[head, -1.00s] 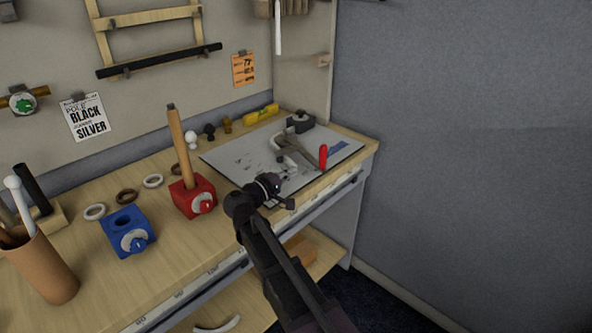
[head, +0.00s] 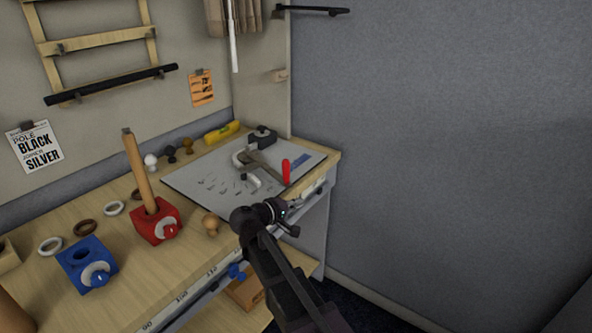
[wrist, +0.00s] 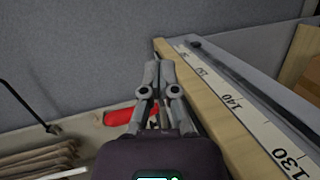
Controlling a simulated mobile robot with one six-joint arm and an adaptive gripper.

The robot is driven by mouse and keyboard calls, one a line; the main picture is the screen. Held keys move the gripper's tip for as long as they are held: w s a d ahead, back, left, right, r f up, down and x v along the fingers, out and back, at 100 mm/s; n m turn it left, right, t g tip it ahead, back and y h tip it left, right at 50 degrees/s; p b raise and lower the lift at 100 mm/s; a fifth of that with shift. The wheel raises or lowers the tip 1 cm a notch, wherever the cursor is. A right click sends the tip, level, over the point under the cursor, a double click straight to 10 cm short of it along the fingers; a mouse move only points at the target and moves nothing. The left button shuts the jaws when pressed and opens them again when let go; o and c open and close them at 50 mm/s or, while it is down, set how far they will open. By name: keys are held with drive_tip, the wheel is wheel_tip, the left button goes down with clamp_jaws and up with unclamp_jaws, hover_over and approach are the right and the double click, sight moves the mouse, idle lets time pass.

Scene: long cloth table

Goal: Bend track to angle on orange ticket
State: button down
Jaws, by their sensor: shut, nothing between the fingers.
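The orange ticket (head: 202,88) is clipped to the back wall; its writing is too small to read. On a grey board (head: 185,180) at the table's right end stands a metal bending tool (head: 262,165) with a red handle (head: 286,172). Pale pieces show beside the tool, but I cannot tell which is the track. My gripper (wrist: 153,72) is shut and empty, near the table's front edge. In the wrist view the red handle (wrist: 118,116) lies left of the fingers, apart from them.
A ruler strip (wrist: 240,103) runs along the front edge. A red block (head: 158,226) holding a wooden pole, a blue block (head: 82,262), a wooden knob (head: 211,224) and several rings stand to the left. The grey side wall (head: 430,130) bounds the right.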

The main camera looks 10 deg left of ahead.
drive_tip(key=s+d+f+m+g+y, duration=0.25)
drive_tip(key=d+f+g, duration=0.2)
drive_tip(key=d, duration=0.55)
drive_tip(key=s+d+f+m+g+y, duration=0.25)
drive_tip(key=s+d+f, duration=0.2)
drive_tip(key=d, duration=0.45)
drive_tip(key=s+d+f+m+g+y, duration=0.15)
drive_tip(key=d+f+m+g, duration=0.3)
drive_tip(key=d, duration=0.55)
drive_tip(key=w+a+r+m+y, duration=0.1)
drive_tip(key=w+a+r+y, duration=0.5)
drive_tip(key=w+a+y, duration=0.55)
drive_tip(key=w+a+r+y, duration=0.6)
drive_tip(key=w+r+y, duration=0.3)
drive_tip(key=r, duration=0.3)
drive_tip(key=shift+w+a+r+m+t, duration=0.25)
drive_tip(key=shift+w+m+t, duration=0.1)
drive_tip(key=shift+m, duration=0.1)
drive_tip(key=shift+a, duration=0.15)
